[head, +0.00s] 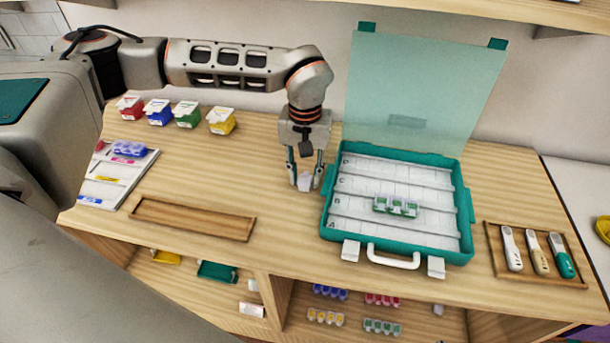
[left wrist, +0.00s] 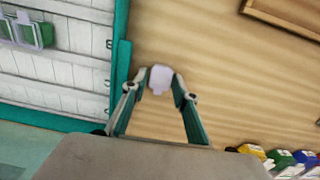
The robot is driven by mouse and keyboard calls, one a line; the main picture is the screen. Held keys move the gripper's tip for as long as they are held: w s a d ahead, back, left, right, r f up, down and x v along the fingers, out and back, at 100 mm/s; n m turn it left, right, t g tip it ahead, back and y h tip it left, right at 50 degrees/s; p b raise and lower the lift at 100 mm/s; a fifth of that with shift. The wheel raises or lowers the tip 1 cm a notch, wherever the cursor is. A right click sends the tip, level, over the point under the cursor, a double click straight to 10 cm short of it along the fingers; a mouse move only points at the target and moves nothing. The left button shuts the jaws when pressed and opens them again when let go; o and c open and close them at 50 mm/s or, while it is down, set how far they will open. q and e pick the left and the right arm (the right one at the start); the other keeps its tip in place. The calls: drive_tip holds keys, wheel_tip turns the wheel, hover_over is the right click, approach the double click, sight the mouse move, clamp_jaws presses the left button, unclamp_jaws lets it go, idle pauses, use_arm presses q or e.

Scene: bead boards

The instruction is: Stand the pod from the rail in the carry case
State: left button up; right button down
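My left gripper (head: 306,186) is over the table just left of the carry case, pointing down. A small pale, whitish pod (head: 305,181) is between its fingertips. In the left wrist view the pod (left wrist: 160,78) fills the gap between the fingertips (left wrist: 160,82), which appear shut on it. Whether its underside touches the table is hard to tell. The teal carry case (head: 328,222) stands open with its clear lid (head: 420,90) up. White ribbed rows line its inside, and a green-and-white pod strip (head: 396,206) sits in it. A long wooden tray (head: 192,218), perhaps the rail, is empty. My right gripper is not in view.
Red, blue, green and yellow lidded boxes (head: 188,114) stand at the back left. A white board (head: 115,180) holds a blue pod strip. A wooden tray (head: 490,240) with three handled tools lies right of the case. Pod strips (head: 382,326) are on the shelf below.

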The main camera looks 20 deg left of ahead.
use_arm(q)
drive_tip(key=shift+o, duration=0.3)
wheel_tip(320, 180, up, 11)
hover_over(304, 175)
wheel_tip(304, 175, down, 6)
drive_tip(key=shift+w+r, duration=0.1)
drive_tip(key=shift+w, duration=0.05)
drive_tip(key=shift+f, duration=0.75)
drive_tip(key=shift+d+f, duration=0.2)
drive_tip(key=shift+f, duration=2.05)
drive_tip(key=c, duration=0.7)
